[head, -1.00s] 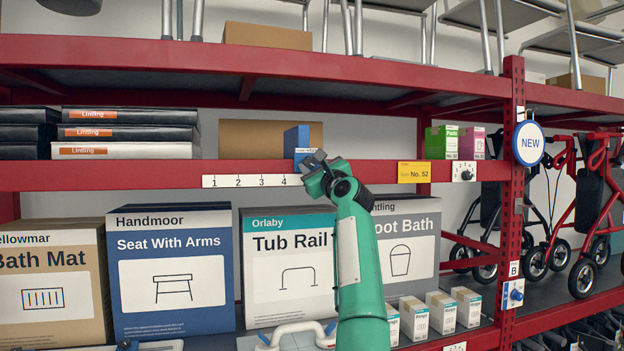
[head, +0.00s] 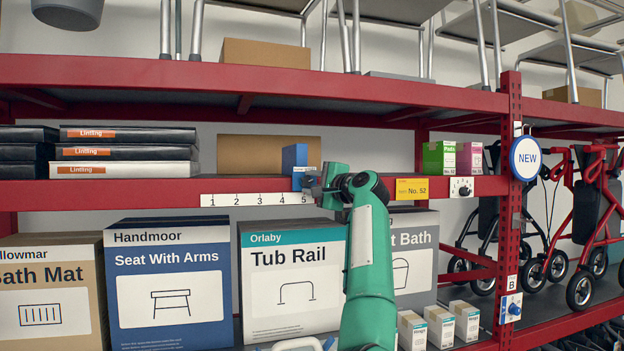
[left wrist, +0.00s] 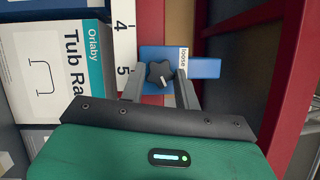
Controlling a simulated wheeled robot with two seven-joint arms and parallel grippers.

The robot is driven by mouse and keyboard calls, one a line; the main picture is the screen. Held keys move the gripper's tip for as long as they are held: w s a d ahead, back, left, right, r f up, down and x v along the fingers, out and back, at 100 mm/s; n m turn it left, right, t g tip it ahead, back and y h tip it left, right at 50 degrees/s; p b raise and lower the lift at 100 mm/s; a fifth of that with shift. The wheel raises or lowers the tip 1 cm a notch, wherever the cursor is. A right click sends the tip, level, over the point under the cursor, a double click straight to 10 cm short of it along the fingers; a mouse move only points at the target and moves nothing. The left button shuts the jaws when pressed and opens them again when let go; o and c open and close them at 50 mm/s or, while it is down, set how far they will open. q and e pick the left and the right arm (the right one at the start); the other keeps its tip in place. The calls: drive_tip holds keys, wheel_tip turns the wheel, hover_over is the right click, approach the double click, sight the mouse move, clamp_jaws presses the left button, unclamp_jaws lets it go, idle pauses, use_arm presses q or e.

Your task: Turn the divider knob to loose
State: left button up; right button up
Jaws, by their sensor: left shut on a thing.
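The blue divider (head: 294,158) stands on the red shelf near the 5 of the number strip (head: 255,200). In the left wrist view the divider (left wrist: 205,68) lies sideways, with a dark star-shaped knob (left wrist: 160,74) on its front and a white "loose" label (left wrist: 183,58) beside the knob. The knob's small white mark is off the label, on the palm side. My left gripper (head: 313,186) is at the divider's front. In the wrist view its fingers (left wrist: 159,84) are on either side of the knob, shut on it. My right gripper is out of view.
Flat Lintling boxes (head: 125,153) lie to the left on the same shelf. Green (head: 438,158) and pink cartons, a yellow tag (head: 411,189) and a small dial plate (head: 461,189) are to the right. Large boxes (head: 168,290) fill the shelf below.

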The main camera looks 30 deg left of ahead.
use_arm(q)
drive_tip(key=shift+r+n+h+p, duration=0.1)
drive_tip(key=shift+n+h+p, duration=0.4)
drive_tip(key=shift+n, duration=0.6)
drive_tip(key=o, duration=1)
drive_tip(key=shift+d, duration=0.1)
drive_tip(key=shift+s+d, duration=0.1)
drive_tip(key=shift+d, duration=0.2)
drive_tip(key=shift+b+v, duration=3)
drive_tip(key=shift+v, duration=3.5)
